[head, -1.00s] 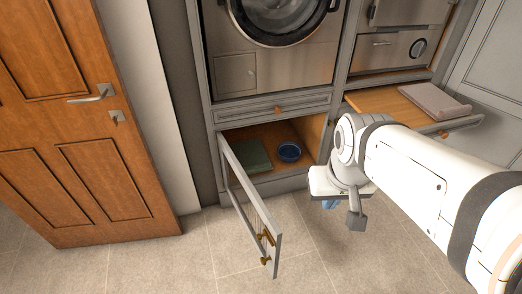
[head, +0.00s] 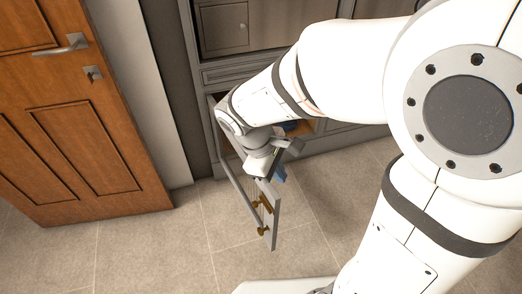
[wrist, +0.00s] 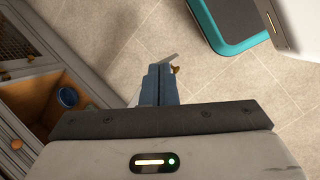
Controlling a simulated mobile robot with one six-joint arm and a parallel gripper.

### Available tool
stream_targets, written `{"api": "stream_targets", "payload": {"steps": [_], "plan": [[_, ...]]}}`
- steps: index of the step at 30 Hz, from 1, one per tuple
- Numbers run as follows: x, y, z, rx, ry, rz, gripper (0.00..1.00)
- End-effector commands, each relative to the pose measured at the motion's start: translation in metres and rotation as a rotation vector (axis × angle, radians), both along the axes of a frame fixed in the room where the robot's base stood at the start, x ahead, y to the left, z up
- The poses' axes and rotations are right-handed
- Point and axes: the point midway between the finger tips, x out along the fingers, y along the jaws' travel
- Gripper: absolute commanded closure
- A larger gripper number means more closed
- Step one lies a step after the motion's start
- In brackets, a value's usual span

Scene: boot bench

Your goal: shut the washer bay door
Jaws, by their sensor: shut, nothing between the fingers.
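The washer bay door (head: 271,226), a grey framed panel with brass-coloured fittings near its free end, stands open, swung out from the low cabinet. My wrist covers part of it in the head view. My gripper (head: 280,174) is shut and empty, with blue fingertips close to the door's free end. In the wrist view the shut fingers (wrist: 158,84) point toward a grey end of the door (wrist: 167,58) with a brass knob beside it. I cannot tell whether they touch. The open bay (wrist: 45,90) is at the left, holding a blue bowl (wrist: 67,97).
A brown panelled door (head: 85,125) with a lever handle stands at the left. The grey cabinet front (head: 225,75) is behind my arm. Tiled floor (head: 150,255) in front of the cabinet is clear. My arm hides the right side.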

Motion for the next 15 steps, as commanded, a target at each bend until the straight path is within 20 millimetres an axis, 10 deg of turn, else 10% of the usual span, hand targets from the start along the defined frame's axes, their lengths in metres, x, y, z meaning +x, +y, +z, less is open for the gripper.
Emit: {"api": "stream_targets", "payload": {"steps": [1,6,15], "plan": [[0.004,0.021,-0.043,-0.067,0.044,0.137,1.00],[0.013,0.077,-0.112,-0.274,0.145,0.529,1.00],[0.012,0.128,-0.164,-0.457,0.210,0.841,1.00]]}}
